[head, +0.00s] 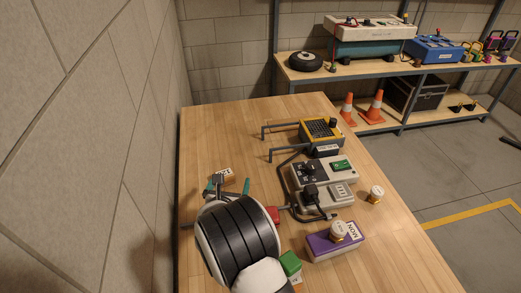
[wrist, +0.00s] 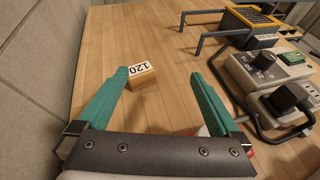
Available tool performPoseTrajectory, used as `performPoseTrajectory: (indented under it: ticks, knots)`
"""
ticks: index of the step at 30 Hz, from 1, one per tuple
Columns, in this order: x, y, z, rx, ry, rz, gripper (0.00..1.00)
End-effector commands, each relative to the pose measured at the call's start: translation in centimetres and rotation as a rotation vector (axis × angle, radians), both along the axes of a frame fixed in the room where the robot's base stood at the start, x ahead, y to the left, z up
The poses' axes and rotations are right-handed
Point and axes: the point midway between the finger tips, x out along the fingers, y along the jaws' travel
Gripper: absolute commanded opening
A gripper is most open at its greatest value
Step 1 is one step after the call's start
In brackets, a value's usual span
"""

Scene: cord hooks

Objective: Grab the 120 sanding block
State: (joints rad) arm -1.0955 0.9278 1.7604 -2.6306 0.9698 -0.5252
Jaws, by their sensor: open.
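The 120 sanding block (wrist: 142,77) is a small tan block with a white label reading 120 on top. In the wrist view it lies on the wooden table ahead of my gripper (wrist: 160,74), nearer the left finger than the right. My gripper's green fingers are apart, with nothing held between them. In the head view the block (head: 226,173) shows just beyond my gripper (head: 230,184), partly hidden by it. The block looks clear of both fingers, though its exact gap to the left fingertip cannot be told.
Grey boxes (head: 312,171) with a black cord looped around hooks stand to the right. A yellow and black box (head: 321,131) is farther back. A purple block (head: 335,242) and a green block (head: 290,262) are near my arm. The table (head: 222,128) is clear beyond the block; a wall is left.

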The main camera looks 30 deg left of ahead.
Motion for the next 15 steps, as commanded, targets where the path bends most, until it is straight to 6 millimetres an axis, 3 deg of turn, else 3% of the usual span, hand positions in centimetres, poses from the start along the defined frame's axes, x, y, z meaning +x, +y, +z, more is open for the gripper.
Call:
performPoseTrajectory:
  ticks: [1,4,12,15]
  knots:
    - [-1.4,1.4,-1.1,-0.033,-0.011,0.068,1.0]
    - [-1.9,3.0,-2.3,-0.061,-0.025,0.13,1.0]
    - [3.7,6.7,-5.2,-0.06,-0.025,0.128,1.0]
    - [4.8,7.5,-5.7,-0.06,-0.026,0.127,1.0]
